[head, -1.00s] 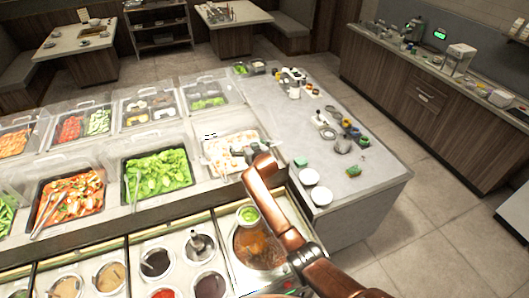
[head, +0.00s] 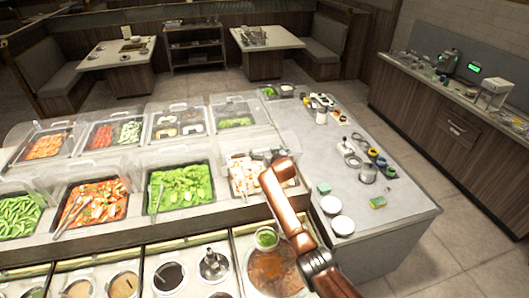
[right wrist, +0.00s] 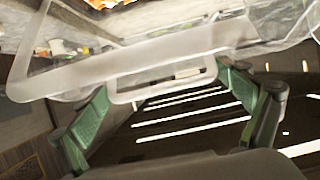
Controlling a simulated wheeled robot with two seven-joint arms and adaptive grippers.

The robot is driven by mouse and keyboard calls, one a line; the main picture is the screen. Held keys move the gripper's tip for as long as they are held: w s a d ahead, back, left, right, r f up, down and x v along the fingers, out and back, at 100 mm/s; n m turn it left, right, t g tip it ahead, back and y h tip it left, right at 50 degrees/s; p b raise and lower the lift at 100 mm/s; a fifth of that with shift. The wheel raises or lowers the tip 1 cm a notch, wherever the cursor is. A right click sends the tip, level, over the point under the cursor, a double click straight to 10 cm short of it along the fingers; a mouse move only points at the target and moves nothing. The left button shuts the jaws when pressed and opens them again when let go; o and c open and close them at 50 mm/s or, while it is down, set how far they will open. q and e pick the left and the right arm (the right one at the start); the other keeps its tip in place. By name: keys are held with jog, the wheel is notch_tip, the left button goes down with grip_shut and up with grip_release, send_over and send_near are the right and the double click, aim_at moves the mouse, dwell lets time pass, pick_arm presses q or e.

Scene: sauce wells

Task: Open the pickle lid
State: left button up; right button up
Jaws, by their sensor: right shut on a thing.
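A clear lid (right wrist: 150,62) fills the upper part of the right wrist view, with a clear looped handle (right wrist: 122,88) on its near edge. My right gripper (right wrist: 166,77) has its green fingers at the two sides of this handle and is shut on it. In the head view the right gripper (head: 268,155) is over the front-row pan at the right end, which holds pale and orange food (head: 240,184). I take this as the pickle pan. The lid's tilt is hard to tell. My left gripper is not in view.
Lidded pans of carrots (head: 45,146), greens (head: 180,186) and other food stand left and behind. Sauce wells (head: 168,275) line the near edge.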

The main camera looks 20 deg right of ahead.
jog(key=o, duration=1.4)
jog(key=shift+w+d+r, duration=0.1)
jog(key=shift+r, duration=0.3)
jog(key=shift+c, duration=0.2)
jog(key=shift+f, duration=0.25)
jog(key=v, duration=1.2)
